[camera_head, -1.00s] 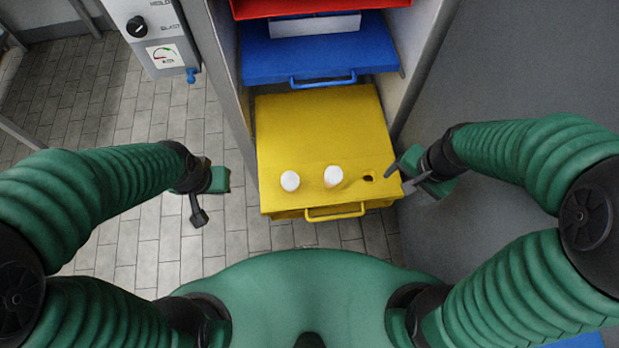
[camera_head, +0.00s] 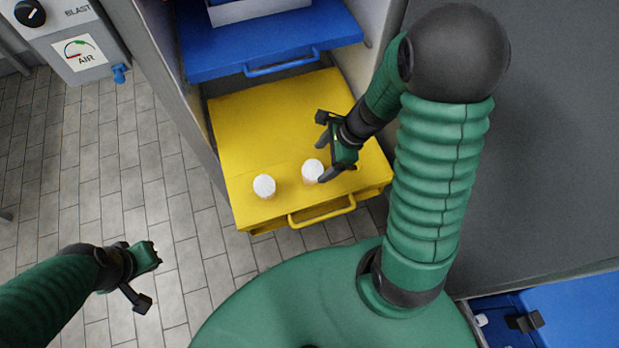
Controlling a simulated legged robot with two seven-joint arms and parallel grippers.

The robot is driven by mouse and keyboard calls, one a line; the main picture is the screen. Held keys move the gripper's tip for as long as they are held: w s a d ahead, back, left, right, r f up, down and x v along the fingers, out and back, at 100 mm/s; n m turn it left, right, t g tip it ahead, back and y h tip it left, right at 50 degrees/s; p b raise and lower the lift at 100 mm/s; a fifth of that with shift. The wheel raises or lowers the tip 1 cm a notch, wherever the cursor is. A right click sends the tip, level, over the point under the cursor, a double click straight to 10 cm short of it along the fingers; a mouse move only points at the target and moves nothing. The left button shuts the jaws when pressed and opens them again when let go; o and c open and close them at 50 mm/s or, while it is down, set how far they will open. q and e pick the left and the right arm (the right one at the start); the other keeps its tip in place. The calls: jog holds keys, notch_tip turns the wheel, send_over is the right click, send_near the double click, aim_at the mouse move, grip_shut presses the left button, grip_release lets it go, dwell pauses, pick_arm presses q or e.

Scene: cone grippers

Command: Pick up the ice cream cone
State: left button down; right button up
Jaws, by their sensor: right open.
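Two ice cream cones with white tops stand upright in the yellow drawer (camera_head: 240,120). The left cone (camera_head: 264,186) stands clear of both grippers. The right cone (camera_head: 312,169) is close to my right gripper (camera_head: 322,160), which is open with its fingers pointing left at the cone's right side. I cannot tell whether a finger touches it. Only the tops and a little tan below them show; the rest is hidden in the drawer. My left gripper (camera_head: 149,279) is open and empty over the floor, away from the drawer.
A blue drawer (camera_head: 220,50) is open above and behind the yellow one. The yellow drawer has a front handle (camera_head: 322,212). A cabinet wall stands left of the drawers. A blue box (camera_head: 575,315) is at the lower right.

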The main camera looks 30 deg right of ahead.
aim_at(313, 170)
jog(key=b+x, duration=0.1)
jog(key=x, duration=0.1)
jog(key=b+x, duration=0.1)
jog(key=x, duration=0.1)
jog(key=b+x, duration=0.1)
jog(key=x, duration=0.1)
jog(key=shift+s+a, duration=0.2)
jog(key=shift+a, duration=0.1)
jog(key=shift+w+f, duration=0.15)
jog(key=c, duration=1)
